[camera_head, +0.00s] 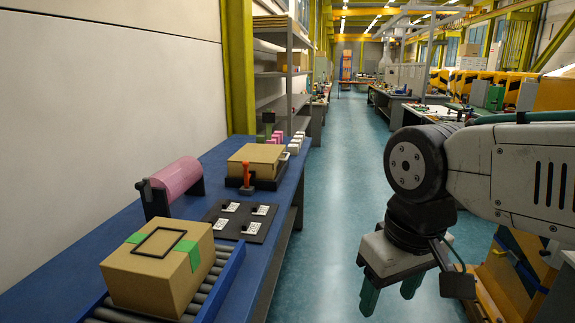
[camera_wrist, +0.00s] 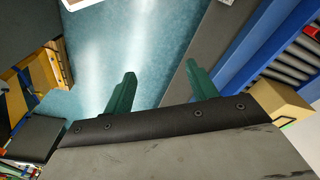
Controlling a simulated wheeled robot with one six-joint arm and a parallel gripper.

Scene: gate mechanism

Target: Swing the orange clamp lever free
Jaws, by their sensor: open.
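In the head view, the orange clamp lever (camera_head: 246,174) stands roughly upright at the front of a dark fixture (camera_head: 262,184) on the blue table. A cardboard box (camera_head: 256,158) sits in that fixture behind the lever. My gripper (camera_head: 390,294) hangs at the right, over the aisle floor, well apart from the lever and the table. Its two green fingers are spread with nothing between them. The wrist view shows the open fingers (camera_wrist: 162,88) above the floor. The lever cannot be made out in the wrist view.
A taped cardboard box (camera_head: 160,277) sits on a roller conveyor (camera_head: 226,275) at the front left. A pink roll (camera_head: 178,178) and a black panel with white labels (camera_head: 238,220) are on the blue table (camera_head: 110,225). The aisle floor (camera_head: 335,215) between table and arm is clear.

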